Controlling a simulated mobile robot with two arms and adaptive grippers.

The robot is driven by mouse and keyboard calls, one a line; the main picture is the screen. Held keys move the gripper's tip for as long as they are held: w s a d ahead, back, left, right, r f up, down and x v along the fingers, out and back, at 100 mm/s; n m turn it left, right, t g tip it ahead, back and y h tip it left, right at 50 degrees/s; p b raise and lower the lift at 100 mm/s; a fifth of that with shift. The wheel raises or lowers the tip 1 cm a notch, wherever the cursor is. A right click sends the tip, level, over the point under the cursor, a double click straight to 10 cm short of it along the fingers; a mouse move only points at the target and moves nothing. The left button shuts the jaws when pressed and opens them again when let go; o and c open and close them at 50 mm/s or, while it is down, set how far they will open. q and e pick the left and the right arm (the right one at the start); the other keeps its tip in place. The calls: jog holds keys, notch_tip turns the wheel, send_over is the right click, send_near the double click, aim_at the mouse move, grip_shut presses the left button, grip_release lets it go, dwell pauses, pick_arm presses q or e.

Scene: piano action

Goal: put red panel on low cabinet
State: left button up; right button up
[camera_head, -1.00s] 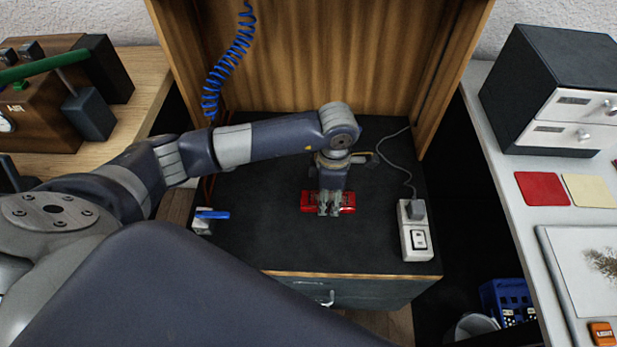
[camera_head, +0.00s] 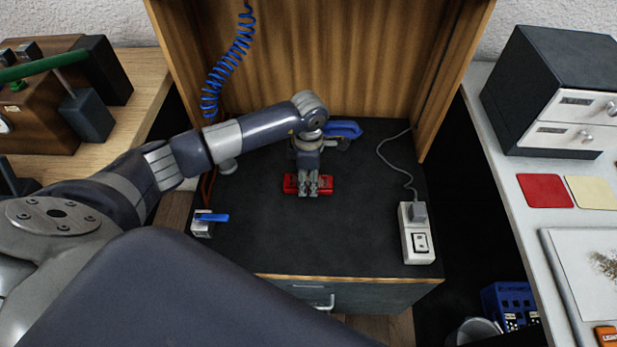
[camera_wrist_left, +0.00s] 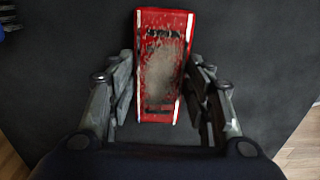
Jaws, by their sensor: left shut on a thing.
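The red panel (camera_head: 290,184) is oblong and sits between the fingers of my left gripper (camera_head: 308,188), above or on the dark top of the low cabinet (camera_head: 310,235). In the left wrist view the red panel (camera_wrist_left: 163,20) has white edge lines and a worn grey middle, and the fingers (camera_wrist_left: 160,95) are shut on its two long sides. Whether it touches the cabinet top cannot be told. The cabinet has a drawer front with a metal handle. My right gripper is not in view.
A white switch box (camera_head: 416,250) with a grey cable is at the cabinet's right. A blue-handled valve (camera_head: 203,228) is at its left edge. A blue tool (camera_head: 343,129) lies behind my gripper. Wooden boards rise at the back. The cabinet top's front middle is clear.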

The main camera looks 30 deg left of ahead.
aim_at(308, 182)
pick_arm(q)
jog(key=shift+f, duration=0.1)
jog(key=o, duration=1.1)
jog(key=shift+o, duration=0.2)
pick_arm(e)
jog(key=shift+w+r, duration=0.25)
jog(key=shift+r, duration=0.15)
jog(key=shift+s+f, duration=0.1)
pick_arm(q)
jog(key=shift+r, duration=0.2)
notch_tip(308, 182, up, 12)
jog(key=p, duration=0.1)
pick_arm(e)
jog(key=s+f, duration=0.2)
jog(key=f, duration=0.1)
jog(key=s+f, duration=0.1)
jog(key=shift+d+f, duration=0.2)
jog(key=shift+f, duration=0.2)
pick_arm(q)
jog(key=shift+s+f, duration=0.1)
jog(key=shift+f, duration=0.05)
